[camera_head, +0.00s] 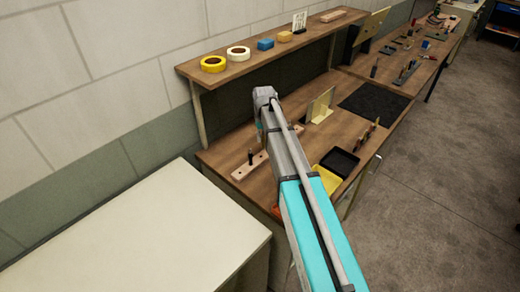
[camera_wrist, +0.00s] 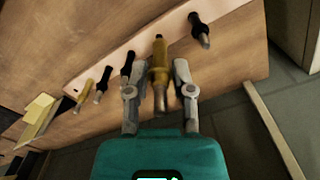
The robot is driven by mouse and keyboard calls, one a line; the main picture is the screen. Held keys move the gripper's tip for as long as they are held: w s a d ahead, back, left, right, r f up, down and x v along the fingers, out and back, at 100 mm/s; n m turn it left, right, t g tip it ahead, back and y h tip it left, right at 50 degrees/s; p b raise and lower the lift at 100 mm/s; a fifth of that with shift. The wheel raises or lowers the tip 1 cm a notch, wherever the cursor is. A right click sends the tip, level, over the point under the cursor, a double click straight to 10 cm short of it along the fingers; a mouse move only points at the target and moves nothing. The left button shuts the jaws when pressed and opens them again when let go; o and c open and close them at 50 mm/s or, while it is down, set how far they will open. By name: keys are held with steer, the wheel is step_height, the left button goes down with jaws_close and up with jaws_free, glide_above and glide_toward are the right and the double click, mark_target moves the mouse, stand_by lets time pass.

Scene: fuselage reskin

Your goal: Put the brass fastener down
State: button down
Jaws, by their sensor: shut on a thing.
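The brass fastener (camera_wrist: 159,62), a yellow-gold cylinder with a grey tip, is between the two grey fingers of my gripper (camera_wrist: 159,68) in the wrist view. The gripper is shut on it. The fastener overlaps the edge of a pale wooden strip (camera_wrist: 145,32); I cannot tell whether it touches the strip. A black-handled fastener (camera_wrist: 200,32) is to its right, and several dark and brass ones stand to its left. In the head view the strip (camera_head: 242,172) lies on the bench, with one dark fastener (camera_head: 250,157) visible. My arm hides the gripper and the held fastener there.
A black tray (camera_head: 341,161) and a yellow tray (camera_head: 326,180) sit near the bench's front edge, right of my arm. A pale upright plate (camera_head: 321,104) and a dark mat (camera_head: 374,103) are farther back. A shelf (camera_head: 255,62) with tape rolls overhangs the back.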

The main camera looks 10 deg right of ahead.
steer(key=shift+w+f+b, duration=1.3)
steer(key=shift+w+f, duration=0.05)
steer(key=shift+f, duration=0.3)
steer(key=shift+w+f+b, duration=0.2)
steer(key=shift+f+b, duration=0.8)
steer(key=shift+w+f+b, duration=0.2)
steer(key=shift+f+b, duration=0.8)
steer(key=shift+f+b, duration=0.6)
steer(key=shift+c, duration=2.4)
jaws_free()
